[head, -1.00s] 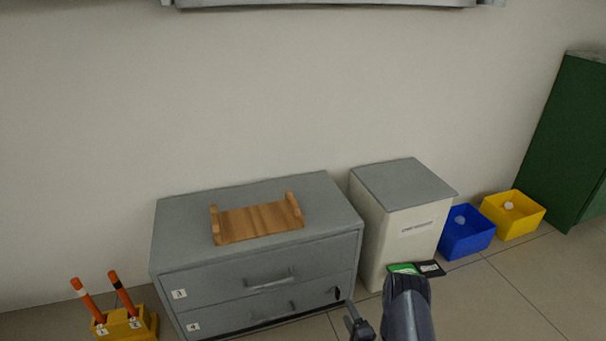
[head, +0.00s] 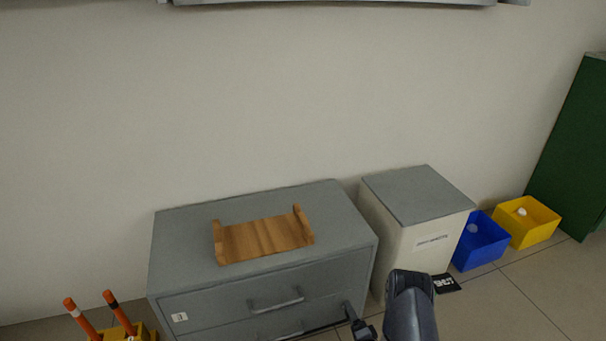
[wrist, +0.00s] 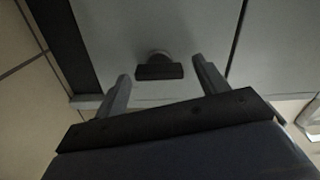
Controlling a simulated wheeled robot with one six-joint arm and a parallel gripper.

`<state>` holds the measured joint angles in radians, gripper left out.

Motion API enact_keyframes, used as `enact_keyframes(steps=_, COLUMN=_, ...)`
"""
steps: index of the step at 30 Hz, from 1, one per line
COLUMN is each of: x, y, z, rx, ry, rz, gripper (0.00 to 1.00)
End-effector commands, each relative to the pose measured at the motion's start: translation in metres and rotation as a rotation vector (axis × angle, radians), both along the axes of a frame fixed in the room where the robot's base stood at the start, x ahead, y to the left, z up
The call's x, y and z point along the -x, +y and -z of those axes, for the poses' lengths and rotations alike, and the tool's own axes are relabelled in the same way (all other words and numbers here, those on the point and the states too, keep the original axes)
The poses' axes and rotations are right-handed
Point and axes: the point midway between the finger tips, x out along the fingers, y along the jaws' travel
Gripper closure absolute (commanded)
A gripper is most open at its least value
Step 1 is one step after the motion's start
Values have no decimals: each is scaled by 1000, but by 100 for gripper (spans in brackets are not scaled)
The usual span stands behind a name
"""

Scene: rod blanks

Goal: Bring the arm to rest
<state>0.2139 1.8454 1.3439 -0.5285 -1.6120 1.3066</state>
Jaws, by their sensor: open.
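My arm (head: 410,305) rises from the bottom edge of the head view, in front of the grey drawer cabinet and the white bin. In the wrist view my gripper (wrist: 162,84) is open, its two fingers spread apart with nothing between them. Beyond the fingers is a pale grey surface with a small dark knob or handle (wrist: 160,68); whether the fingers touch it I cannot tell.
The grey cabinet (head: 270,293) carries a wooden tray (head: 264,239). Right of it stand a white bin (head: 425,243), a blue box (head: 482,246), a yellow box (head: 528,224) and a green cabinet (head: 573,150). Orange rods (head: 118,312) stand at lower left. Floor is clear at lower right.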

Motion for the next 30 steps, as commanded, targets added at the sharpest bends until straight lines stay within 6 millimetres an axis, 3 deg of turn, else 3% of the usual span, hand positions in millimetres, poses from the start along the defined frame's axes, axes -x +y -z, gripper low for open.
enact_keyframes(steps=30, x=0, y=2, z=-3, rx=791, ry=-257, rz=0, gripper=31)
